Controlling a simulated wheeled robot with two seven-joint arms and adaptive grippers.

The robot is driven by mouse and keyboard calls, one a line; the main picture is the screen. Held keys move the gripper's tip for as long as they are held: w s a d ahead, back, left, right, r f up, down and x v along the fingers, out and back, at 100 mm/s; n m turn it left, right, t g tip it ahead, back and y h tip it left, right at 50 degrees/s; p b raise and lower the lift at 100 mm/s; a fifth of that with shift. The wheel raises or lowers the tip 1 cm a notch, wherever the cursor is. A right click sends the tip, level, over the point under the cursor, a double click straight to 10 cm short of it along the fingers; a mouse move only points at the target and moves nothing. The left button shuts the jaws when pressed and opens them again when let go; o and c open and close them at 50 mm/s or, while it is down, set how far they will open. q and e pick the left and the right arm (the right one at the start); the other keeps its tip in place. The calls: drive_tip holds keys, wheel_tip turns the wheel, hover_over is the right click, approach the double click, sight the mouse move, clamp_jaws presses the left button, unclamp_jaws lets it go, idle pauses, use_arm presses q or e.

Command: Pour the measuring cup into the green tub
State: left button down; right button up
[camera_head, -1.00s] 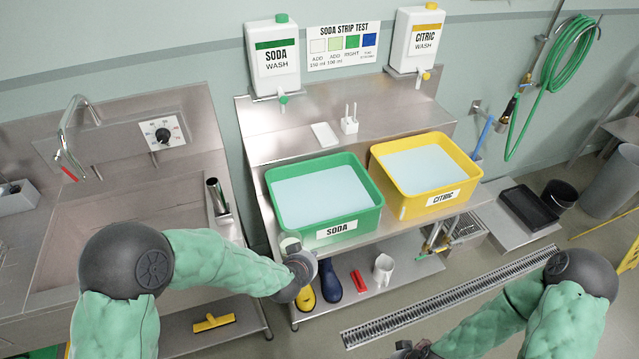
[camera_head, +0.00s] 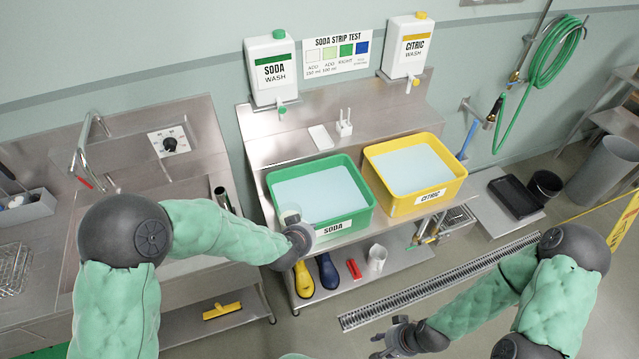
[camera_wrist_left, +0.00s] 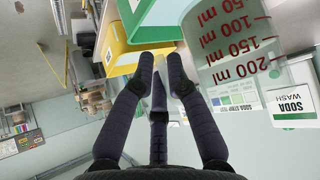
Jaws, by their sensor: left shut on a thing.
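The green tub (camera_head: 365,207), labelled SODA, stands on the steel bench with pale liquid in it. The clear measuring cup (camera_head: 289,215) is at the tub's front left corner; I cannot tell whether they touch. Red millilitre marks show on the cup at upper right in the left wrist view (camera_wrist_left: 225,45). My left gripper (camera_wrist_left: 161,68) is shut on the cup, though the grip point is not clear. In the head view its fingers are mostly hidden behind the wrist. The cup's contents cannot be made out. My right gripper (camera_head: 381,343) is open and empty, low over the floor.
A yellow CITRIC tub (camera_head: 457,187) stands right beside the green tub. SODA (camera_head: 272,68) and CITRIC (camera_head: 408,45) wash bottles hang behind. Boots (camera_head: 328,271), a red item (camera_head: 353,269) and a white jug (camera_head: 377,258) are on the lower shelf. A sink is at left.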

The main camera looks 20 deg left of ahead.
use_arm(q)
drive_tip(key=w+r+m+g+h+p, duration=0.1)
drive_tip(key=w+r+m+h+p, duration=0.2)
drive_tip(key=w+r, duration=1.1)
drive_tip(key=shift+w+m+h+p, duration=0.4)
drive_tip(key=shift+w+m+p, duration=0.65)
drive_tip(key=shift+p, duration=1.1)
